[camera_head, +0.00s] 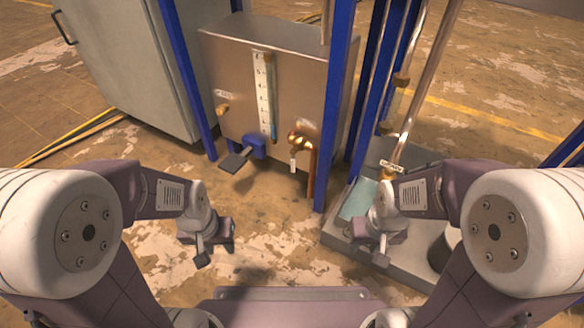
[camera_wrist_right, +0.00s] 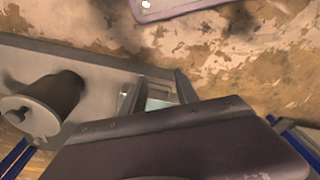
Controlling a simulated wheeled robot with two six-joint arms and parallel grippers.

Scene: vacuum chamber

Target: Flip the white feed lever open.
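A small white lever (camera_head: 293,162) hangs down below a brass valve (camera_head: 299,140) on the front of a metal tank (camera_head: 285,70), left of a copper pipe. My left gripper (camera_head: 204,252) is in front of the tank, lower left of the lever and apart from it; its finger gap cannot be made out. My right gripper (camera_head: 382,254) is lower right of the lever, over the grey base, and apart from it. In the right wrist view its two fingers (camera_wrist_right: 158,90) are spread with nothing held between them. The lever is not in the right wrist view.
A dark-paddled lever (camera_head: 236,161) on a blue valve sticks out left of the white one. Blue posts (camera_head: 335,100) flank the tank. A grey base (camera_head: 345,237) with a dark cylinder (camera_wrist_right: 45,105) lies at right. The floor before the tank is clear.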

